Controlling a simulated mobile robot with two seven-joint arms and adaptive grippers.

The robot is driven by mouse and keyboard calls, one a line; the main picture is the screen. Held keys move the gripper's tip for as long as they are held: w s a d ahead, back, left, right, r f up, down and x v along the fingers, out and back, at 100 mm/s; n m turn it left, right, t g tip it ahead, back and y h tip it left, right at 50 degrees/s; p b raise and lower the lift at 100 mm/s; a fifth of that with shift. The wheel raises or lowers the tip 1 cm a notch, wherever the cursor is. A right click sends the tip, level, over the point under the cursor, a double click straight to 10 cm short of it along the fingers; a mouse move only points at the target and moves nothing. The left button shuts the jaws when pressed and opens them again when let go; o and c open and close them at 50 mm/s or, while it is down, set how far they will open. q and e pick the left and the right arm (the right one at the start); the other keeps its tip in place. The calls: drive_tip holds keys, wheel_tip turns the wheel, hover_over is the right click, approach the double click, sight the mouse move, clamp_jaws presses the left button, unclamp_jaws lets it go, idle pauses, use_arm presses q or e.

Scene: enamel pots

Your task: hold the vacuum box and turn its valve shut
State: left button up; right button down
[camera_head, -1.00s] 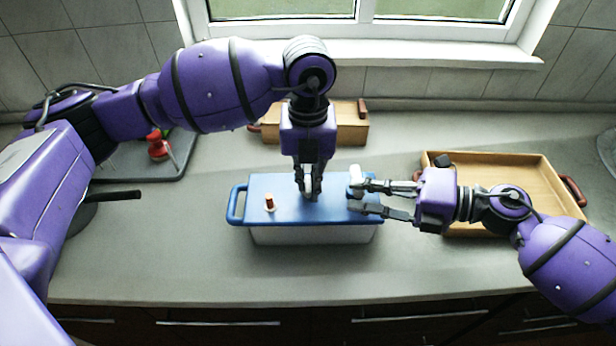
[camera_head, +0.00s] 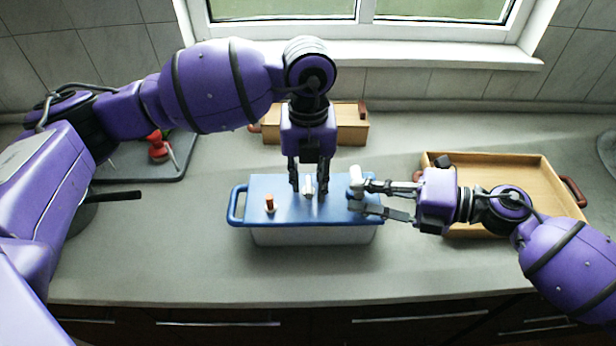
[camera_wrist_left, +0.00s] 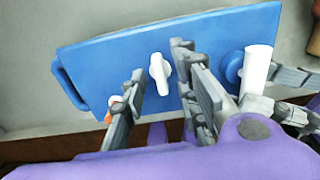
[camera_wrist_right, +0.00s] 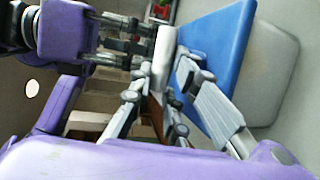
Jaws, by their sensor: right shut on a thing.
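The vacuum box has a blue lid (camera_head: 288,212) and a pale body (camera_head: 310,236), and stands on the counter. A small white valve (camera_head: 308,186) rises from the middle of the lid; it also shows in the left wrist view (camera_wrist_left: 160,72). My left gripper (camera_head: 308,190) points down over the lid, open, with a finger on each side of the valve and gaps between. My right gripper (camera_head: 364,198) reaches in from the right and is shut on the box's right end, beside a white cylinder (camera_head: 355,174). Its fingers hide the right handle.
A copper-coloured knob (camera_head: 269,202) stands on the lid's left part. A wooden box (camera_head: 345,127) is behind, a wooden tray (camera_head: 520,170) to the right. A dark tray (camera_head: 150,170) with a red item (camera_head: 158,150) lies to the left. The counter in front is clear.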

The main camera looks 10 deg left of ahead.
sight(308, 184)
use_arm(q)
wheel_tip(308, 184, up, 12)
idle(0.5)
use_arm(e)
drive_tip(key=c, duration=1.6)
unclamp_jaws()
